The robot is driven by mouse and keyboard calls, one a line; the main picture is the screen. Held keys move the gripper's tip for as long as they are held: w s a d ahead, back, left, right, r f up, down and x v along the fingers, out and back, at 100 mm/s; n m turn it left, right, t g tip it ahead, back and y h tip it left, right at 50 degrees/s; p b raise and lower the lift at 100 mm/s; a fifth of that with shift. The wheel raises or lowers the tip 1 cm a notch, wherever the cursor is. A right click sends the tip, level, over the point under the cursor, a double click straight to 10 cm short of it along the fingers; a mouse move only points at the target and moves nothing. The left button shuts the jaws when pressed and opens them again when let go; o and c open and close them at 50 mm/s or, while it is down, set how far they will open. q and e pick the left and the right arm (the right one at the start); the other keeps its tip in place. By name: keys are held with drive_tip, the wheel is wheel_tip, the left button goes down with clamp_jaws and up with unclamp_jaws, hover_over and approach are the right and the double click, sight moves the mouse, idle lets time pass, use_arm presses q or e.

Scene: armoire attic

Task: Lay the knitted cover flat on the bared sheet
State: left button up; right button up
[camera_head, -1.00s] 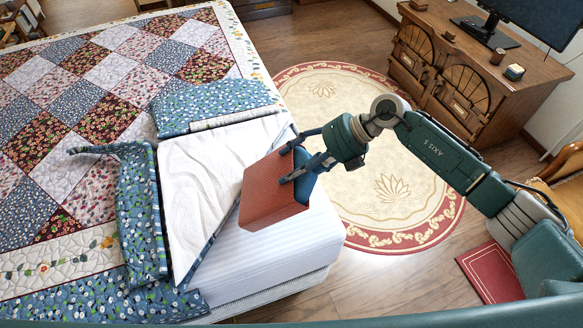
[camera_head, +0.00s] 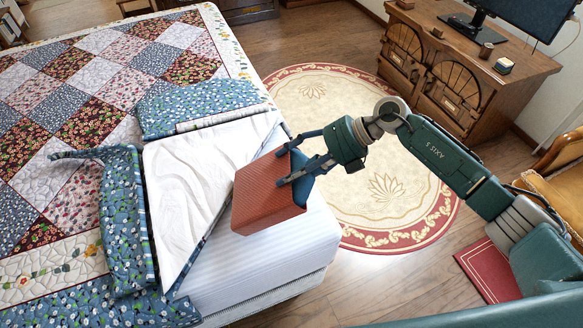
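The knitted cover (camera_head: 262,198) is a rust-red, textured, box-like folded bundle above the corner of the bed. My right gripper (camera_head: 281,167) is at its upper right edge, with its dark fingers closed on that edge. The bared sheet (camera_head: 262,255) is white with fine stripes at the bed's near right corner. The cover hangs over the upper right part of this sheet and hides some of it. I cannot tell whether its lower edge touches the sheet. My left gripper is not in view.
A patchwork quilt (camera_head: 85,75) covers the rest of the bed. Its blue floral border (camera_head: 125,215) and white lining (camera_head: 180,180) are folded back beside the bared sheet. A round cream rug (camera_head: 385,190) and a wooden desk (camera_head: 480,60) with a monitor stand to the right.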

drive_tip(key=o, duration=0.5)
drive_tip(key=shift+r, duration=0.25)
drive_tip(key=shift+f, duration=0.3)
drive_tip(key=v, duration=1.2)
drive_tip(key=shift+w+r, duration=0.1)
drive_tip(key=shift+r, duration=0.1)
